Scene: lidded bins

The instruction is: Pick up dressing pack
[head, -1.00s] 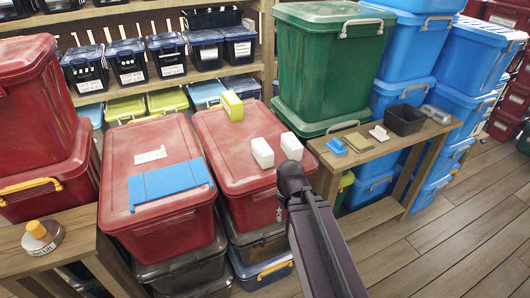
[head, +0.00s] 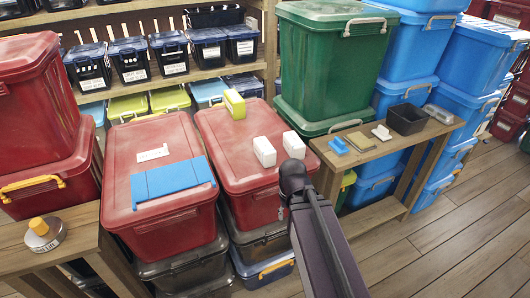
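Two white block-shaped packs lie on the lid of the right red bin, a left one (head: 264,152) and a right one (head: 293,145). I cannot tell from their look which thing here is the dressing pack. A yellow-green pack (head: 234,104) stands near the back of the same lid. My dark arm rises from the bottom, and its rounded joint is just in front of the right white pack, covering part of that view. My gripper's fingers do not show.
A blue folded sheet (head: 172,182) lies on the left red bin (head: 117,165). A wooden bench (head: 385,147) at right holds small items and a dark open box (head: 406,119). A green bin (head: 330,65) and blue bins stand behind. Wooden floor is clear at lower right.

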